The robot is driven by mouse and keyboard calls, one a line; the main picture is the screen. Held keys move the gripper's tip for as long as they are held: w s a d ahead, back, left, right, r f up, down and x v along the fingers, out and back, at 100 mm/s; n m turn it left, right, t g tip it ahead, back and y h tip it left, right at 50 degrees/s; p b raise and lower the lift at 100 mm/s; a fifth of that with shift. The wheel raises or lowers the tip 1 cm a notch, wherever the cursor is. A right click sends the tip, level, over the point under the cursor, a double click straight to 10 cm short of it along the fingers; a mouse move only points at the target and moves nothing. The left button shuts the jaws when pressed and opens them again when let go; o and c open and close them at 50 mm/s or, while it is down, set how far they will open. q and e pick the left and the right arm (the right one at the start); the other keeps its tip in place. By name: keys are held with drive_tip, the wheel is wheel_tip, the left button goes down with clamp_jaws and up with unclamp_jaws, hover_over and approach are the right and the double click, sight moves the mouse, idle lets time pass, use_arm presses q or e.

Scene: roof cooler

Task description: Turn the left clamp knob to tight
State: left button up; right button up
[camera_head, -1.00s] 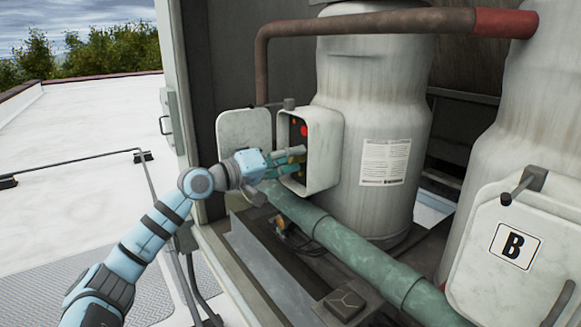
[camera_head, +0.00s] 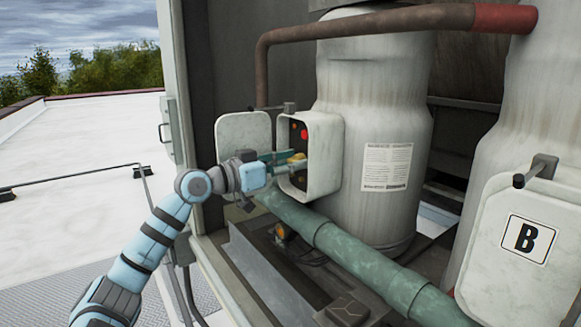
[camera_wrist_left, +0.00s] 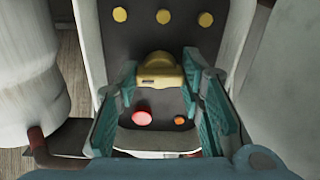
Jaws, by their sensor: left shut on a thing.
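The yellow knob (camera_head: 297,158) sits inside the open white box (camera_head: 325,158) on the first tank. In the left wrist view the yellow knob (camera_wrist_left: 160,72) lies between the two teal fingers, which press on it from both sides. My left gripper (camera_head: 291,162) reaches into the box mouth from the left and is shut on this knob. In the left wrist view the left gripper (camera_wrist_left: 160,82) shows its fingers on either side of the knob. No mark for tight is legible. My right gripper is out of view.
The box's open lid (camera_head: 243,145) stands left of it. A red light (camera_head: 303,134) is inside the box. A green pipe (camera_head: 340,244) runs below my gripper. A closed box marked B (camera_head: 500,235) is at right. White roof (camera_head: 80,210) lies open at left.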

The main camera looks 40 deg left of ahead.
use_arm(q)
drive_tip(key=shift+o, duration=0.2)
drive_tip(key=shift+m, duration=0.6)
drive_tip(key=o, duration=1.1)
